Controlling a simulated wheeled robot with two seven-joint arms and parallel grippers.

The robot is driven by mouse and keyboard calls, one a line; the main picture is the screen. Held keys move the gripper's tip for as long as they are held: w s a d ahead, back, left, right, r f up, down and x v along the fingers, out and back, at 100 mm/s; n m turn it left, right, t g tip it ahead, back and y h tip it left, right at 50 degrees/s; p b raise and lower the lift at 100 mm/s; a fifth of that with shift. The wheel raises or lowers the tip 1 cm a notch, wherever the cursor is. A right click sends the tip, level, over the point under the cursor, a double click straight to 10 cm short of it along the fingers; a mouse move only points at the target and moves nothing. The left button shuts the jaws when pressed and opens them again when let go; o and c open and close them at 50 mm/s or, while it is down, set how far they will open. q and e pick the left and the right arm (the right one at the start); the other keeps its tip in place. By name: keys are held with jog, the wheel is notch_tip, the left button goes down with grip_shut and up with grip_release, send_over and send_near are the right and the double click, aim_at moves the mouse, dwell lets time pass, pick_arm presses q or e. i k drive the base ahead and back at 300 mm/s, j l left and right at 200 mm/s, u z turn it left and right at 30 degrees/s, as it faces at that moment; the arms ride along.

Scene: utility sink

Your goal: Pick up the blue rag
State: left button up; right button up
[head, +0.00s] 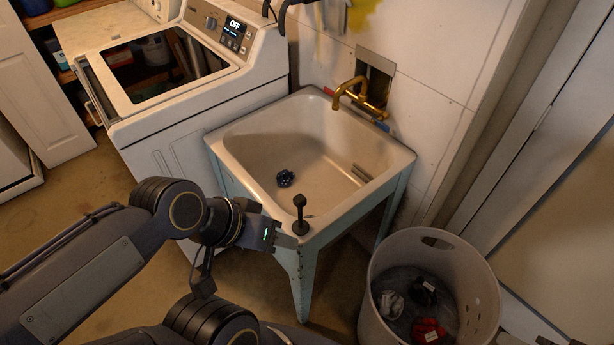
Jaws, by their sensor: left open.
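A small, crumpled dark blue rag (285,178) lies on the basin floor of the white utility sink (391,166), left of the middle. My left gripper (287,238) is outside the sink, by its front corner, lower than the rag in the picture and apart from it. It is open and nothing shows in its jaws. Its fingertips are small here and partly hard to make out. My right gripper is not in view.
A brass faucet (350,90) overhangs the back rim. A ribbed piece (361,172) is at the basin's right. A washer (185,130) stands left; a basket (385,300) holding cloths stands right.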

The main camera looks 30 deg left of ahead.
aim_at(284, 178)
jog(key=u, duration=0.4)
jog(key=j+u, duration=0.1)
jog(key=u, duration=0.75)
jog(key=i+u, duration=0.1)
jog(key=u, duration=0.3)
jog(key=i+j, duration=0.75)
jog(key=i, duration=0.25)
jog(key=j+u, duration=0.05)
